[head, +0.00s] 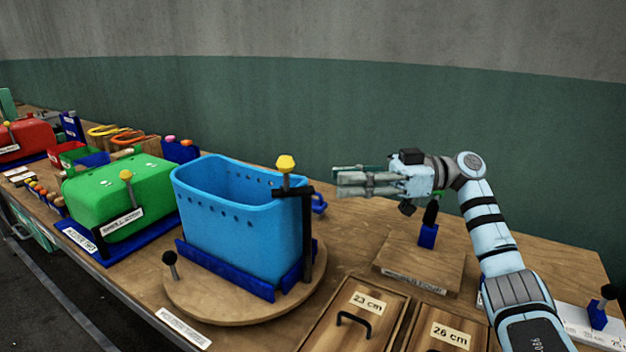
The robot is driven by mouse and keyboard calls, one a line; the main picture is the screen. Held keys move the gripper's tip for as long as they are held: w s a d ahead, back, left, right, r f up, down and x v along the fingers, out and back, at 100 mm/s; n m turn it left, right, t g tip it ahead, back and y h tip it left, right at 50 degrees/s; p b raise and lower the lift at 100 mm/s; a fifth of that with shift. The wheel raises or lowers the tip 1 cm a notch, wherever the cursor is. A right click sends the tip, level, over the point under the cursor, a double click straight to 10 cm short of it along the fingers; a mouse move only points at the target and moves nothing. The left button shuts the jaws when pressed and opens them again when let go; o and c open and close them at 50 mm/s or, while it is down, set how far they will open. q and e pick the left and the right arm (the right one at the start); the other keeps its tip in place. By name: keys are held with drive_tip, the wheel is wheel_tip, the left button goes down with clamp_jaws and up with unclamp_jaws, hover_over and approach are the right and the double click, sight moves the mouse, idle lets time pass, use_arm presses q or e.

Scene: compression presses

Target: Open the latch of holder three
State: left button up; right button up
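A blue bin (245,215) with holes along its rim sits in a dark blue holder base (225,272) on a round wooden turntable (235,308). A label at the turntable's front edge is too small to read surely. A dark upright latch post (308,235) stands at the bin's right side, with a dark bar across the rim and a yellow knob (286,163) on top. My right gripper (340,182) is to the right of the knob, apart from it in the picture, its fingers pointing left. Its finger gap is unclear. My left gripper is out of view.
A green bin (120,190) stands left, a red one (25,140) farther left. A black-knobbed lever (170,261) stands on the turntable. Wooden lids marked 23 cm (358,318) and 26 cm (440,332) lie front right. A wooden block with a blue-based black handle (428,232) is below my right gripper.

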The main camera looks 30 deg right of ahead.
drive_tip(key=shift+v, duration=1.15)
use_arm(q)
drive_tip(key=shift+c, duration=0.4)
